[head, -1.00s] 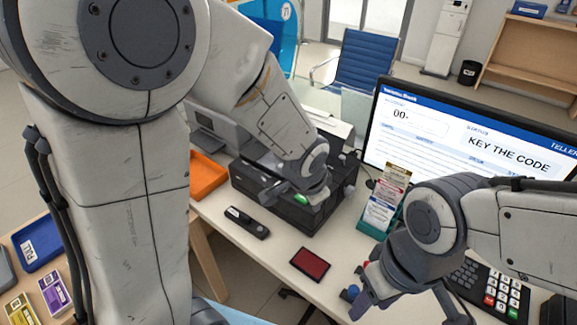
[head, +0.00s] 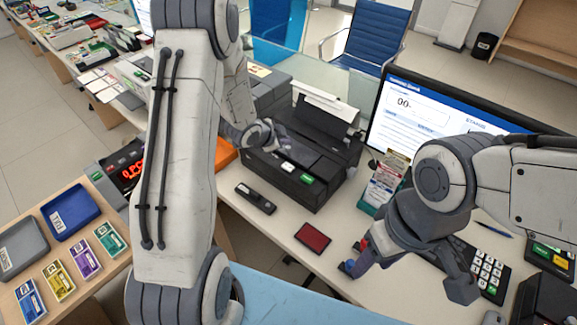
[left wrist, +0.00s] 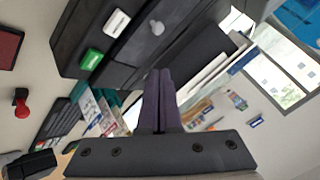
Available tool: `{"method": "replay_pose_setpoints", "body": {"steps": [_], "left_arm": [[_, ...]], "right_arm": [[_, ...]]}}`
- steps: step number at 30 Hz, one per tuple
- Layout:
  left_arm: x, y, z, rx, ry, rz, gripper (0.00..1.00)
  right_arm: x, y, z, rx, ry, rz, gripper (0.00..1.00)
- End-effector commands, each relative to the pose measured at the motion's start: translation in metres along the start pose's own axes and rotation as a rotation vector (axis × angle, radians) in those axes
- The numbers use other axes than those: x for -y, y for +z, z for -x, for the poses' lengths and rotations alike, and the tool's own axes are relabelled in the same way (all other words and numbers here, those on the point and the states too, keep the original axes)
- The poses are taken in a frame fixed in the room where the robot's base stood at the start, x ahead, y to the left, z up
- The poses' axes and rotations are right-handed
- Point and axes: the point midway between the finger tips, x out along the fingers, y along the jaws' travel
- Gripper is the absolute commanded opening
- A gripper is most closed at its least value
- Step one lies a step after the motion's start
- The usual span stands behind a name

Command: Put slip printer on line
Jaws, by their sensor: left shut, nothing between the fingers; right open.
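The slip printer (head: 330,150) is a black box on the counter, with white paper standing at its back. Its front top edge bears a green button (head: 306,179) and a white button (head: 287,166). My right gripper (head: 410,275) is open over the counter, beside the keypad.
A red pad (head: 312,238) and a black handheld device (head: 256,198) lie before the printer. A monitor (head: 425,120), a leaflet holder (head: 383,183) and a keypad (head: 485,270) stand right. An orange tray (head: 225,152) is left of the printer.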

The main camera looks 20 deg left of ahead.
Motion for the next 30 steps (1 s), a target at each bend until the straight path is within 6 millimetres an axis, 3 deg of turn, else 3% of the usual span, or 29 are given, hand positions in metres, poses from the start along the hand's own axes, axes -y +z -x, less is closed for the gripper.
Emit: {"method": "replay_pose_setpoints", "body": {"steps": [19,30], "left_arm": [[-0.040,0.040,-0.054,0.002,0.000,0.001,0.00],[-0.044,0.044,-0.060,0.001,0.000,0.001,0.00]], "right_arm": [[-0.005,0.003,-0.064,0.000,0.000,0.002,0.50],[-0.005,0.004,-0.071,0.000,0.000,0.003,0.50]]}}
